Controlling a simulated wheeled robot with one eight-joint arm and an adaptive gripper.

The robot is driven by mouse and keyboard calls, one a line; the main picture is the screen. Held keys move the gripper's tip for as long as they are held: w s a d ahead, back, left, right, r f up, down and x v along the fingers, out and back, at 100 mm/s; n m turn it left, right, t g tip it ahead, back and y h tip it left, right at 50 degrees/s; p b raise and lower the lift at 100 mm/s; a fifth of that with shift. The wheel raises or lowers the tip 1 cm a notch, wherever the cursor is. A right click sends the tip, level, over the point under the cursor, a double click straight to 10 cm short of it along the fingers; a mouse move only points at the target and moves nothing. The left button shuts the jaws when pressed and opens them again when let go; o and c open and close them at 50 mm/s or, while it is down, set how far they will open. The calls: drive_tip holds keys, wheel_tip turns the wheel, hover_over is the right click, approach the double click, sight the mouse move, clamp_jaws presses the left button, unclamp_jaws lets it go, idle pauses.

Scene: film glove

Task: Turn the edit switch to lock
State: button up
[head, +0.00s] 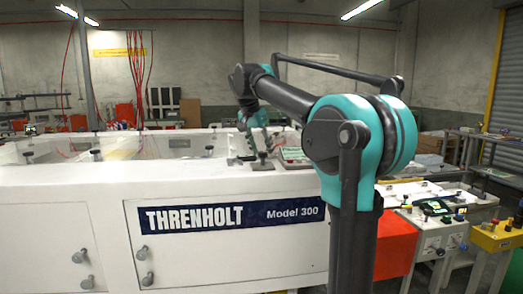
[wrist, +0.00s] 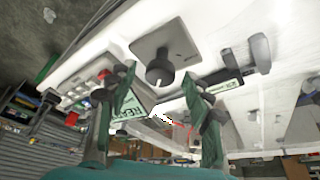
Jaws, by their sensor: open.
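A round dark knob (wrist: 160,72) with a short white pointer mark sits on a grey plate (wrist: 182,42) in the wrist view. It looks like the edit switch, but its labels are too small to read, so I cannot tell its setting. My gripper (wrist: 162,88) is open, with one green finger on each side of the knob in the picture. The fingers appear apart from the knob. In the head view my gripper (head: 254,132) is small, over the right end of the white machine's top (head: 130,175), and the knob cannot be made out there.
A green lit display (wrist: 130,106) is partly behind the left finger. A dark lever or handle (wrist: 260,52) stands right of the knob. In the head view, a red block (head: 395,245) and benches with controls (head: 430,225) stand right of the machine.

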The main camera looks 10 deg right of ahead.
drive_tip(key=c, duration=1.2)
drive_tip(key=shift+o, duration=0.2)
drive_tip(key=shift+n, duration=0.3)
drive_tip(key=n, duration=0.1)
drive_tip(key=n+t+y, duration=0.1)
drive_tip(key=n, duration=0.1)
drive_tip(key=shift+d+n, duration=0.2)
drive_tip(key=shift+n, duration=0.1)
drive_tip(key=n+y, duration=0.2)
drive_tip(key=n, duration=0.2)
drive_tip(key=shift+s+d+n, duration=0.1)
drive_tip(key=shift+d+n, duration=0.05)
drive_tip(key=shift+n, duration=0.15)
drive_tip(key=n+y, duration=0.2)
drive_tip(key=n, duration=0.2)
drive_tip(key=shift+d+n, duration=0.15)
drive_tip(key=shift+n, duration=0.15)
drive_tip(key=shift+n+g+y, duration=0.4)
drive_tip(key=shift+n+y, duration=0.3)
drive_tip(key=shift+n, duration=1.5)
